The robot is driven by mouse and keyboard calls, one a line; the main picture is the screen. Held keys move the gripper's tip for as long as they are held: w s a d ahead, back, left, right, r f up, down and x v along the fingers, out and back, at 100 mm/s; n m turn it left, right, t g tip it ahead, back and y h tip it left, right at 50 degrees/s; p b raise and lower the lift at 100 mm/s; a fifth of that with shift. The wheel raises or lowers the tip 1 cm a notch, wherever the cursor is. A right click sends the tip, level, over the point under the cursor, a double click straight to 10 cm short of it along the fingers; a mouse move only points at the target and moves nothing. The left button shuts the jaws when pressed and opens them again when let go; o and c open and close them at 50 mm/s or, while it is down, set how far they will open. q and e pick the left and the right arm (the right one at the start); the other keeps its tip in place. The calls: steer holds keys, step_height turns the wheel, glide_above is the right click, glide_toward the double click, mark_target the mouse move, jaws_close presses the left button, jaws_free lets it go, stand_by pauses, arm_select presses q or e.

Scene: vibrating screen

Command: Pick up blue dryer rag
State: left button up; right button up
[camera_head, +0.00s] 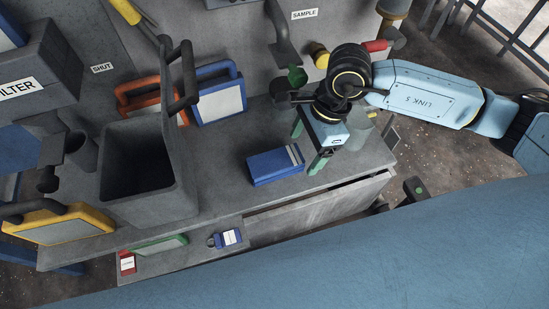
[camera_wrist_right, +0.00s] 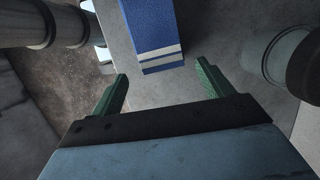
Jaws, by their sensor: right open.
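The blue dryer rag, seen as a folded blue block with pale stripes at one end (camera_head: 273,166), lies on the grey bench. It also shows at the top of the right wrist view (camera_wrist_right: 152,28), striped end nearest the gripper. My right gripper (camera_head: 308,147) is just right of the rag in the head view. Its two green fingers are spread and empty, and in the right wrist view (camera_wrist_right: 162,72) the rag's striped end lies ahead of the gap between them, apart from both fingers. My left gripper is not in view.
A grey open bin (camera_head: 140,200) stands left on the bench (camera_head: 225,200). Blue-framed (camera_head: 220,100) and orange-framed panels lean behind it. A yellow-framed panel (camera_head: 60,225) is at the far left. A blue tag (camera_head: 228,238) lies on the lower front ledge. Grey cylinders flank the gripper in the wrist view.

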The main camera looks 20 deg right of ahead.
mark_target(275, 161)
steer(key=shift+a, duration=0.6)
steer(key=a, duration=0.1)
steer(key=a+p, duration=0.1)
steer(key=a, duration=0.3)
steer(key=shift+f, duration=0.55)
steer(key=shift+c, duration=0.6)
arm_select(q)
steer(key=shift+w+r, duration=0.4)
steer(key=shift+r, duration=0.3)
arm_select(e)
steer(key=c, duration=1)
